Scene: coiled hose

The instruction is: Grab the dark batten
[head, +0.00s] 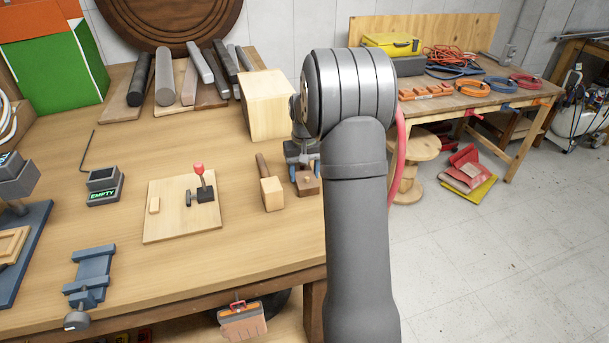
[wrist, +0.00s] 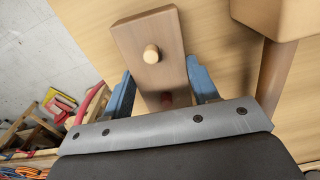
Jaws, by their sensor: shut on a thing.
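The dark batten (wrist: 172,32), a brown wooden bar with a light round peg and a dark red peg on its face, fills the middle of the wrist view. It also shows in the head view (head: 308,186), near the right edge of the bench, partly hidden by my gripper. My gripper (wrist: 158,78) has its blue fingers on both sides of the batten, shut on it. I cannot tell whether the batten is clear of the bench top.
A wooden mallet (head: 272,193) lies just left of the batten. A large pale wooden block (head: 267,104) stands behind. A board with a red-knobbed lever (head: 165,225) lies further left. Several bars (head: 164,80) lie at the back. The bench edge is close on the right.

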